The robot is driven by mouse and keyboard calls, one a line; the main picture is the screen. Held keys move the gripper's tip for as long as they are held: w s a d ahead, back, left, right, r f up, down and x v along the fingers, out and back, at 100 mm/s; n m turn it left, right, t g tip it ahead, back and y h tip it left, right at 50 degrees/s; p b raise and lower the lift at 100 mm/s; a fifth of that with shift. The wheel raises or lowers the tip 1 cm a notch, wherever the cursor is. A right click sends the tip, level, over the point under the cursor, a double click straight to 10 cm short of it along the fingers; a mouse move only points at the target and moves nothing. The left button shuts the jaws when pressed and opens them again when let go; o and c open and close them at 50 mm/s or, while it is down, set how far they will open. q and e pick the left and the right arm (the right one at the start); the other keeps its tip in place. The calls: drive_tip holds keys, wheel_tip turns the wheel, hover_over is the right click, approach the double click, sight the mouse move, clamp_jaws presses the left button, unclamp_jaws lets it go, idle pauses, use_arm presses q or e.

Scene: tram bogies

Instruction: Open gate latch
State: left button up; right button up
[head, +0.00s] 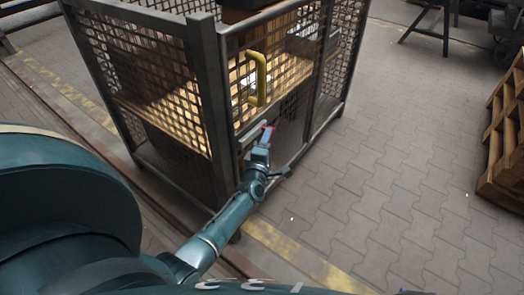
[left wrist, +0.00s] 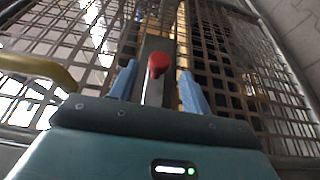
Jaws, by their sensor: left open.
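The gate (head: 280,75) is a mesh panel in a dark metal frame on a cage, and it looks closed. Its latch (head: 252,131) is a light grey bar with a red knob, below the yellow handle (head: 257,80). In the left wrist view the red knob (left wrist: 158,64) shows between the blue fingers, with the grey bar behind it. My left gripper (head: 264,140) is open at the latch, one finger on each side of the knob in the left wrist view (left wrist: 158,88). I cannot tell whether a finger touches it. My right gripper is not in view.
The mesh cage (head: 207,85) has a wooden shelf inside with boxes on it. The yellow handle also shows at the left in the left wrist view (left wrist: 38,68). Wooden pallets (head: 506,140) stand at the right. The paved floor (head: 400,190) between is clear.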

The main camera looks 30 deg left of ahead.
use_arm(q)
drive_tip(key=p+v, duration=0.2)
drive_tip(key=v, duration=0.6)
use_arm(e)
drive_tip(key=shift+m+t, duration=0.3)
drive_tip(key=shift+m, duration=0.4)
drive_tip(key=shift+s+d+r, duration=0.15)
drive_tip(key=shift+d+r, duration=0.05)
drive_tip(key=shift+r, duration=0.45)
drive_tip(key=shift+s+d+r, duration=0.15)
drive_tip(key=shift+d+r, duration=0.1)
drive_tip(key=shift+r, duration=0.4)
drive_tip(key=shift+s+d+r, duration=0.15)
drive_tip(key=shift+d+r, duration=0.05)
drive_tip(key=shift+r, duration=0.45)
use_arm(q)
drive_tip(key=shift+r, duration=0.1)
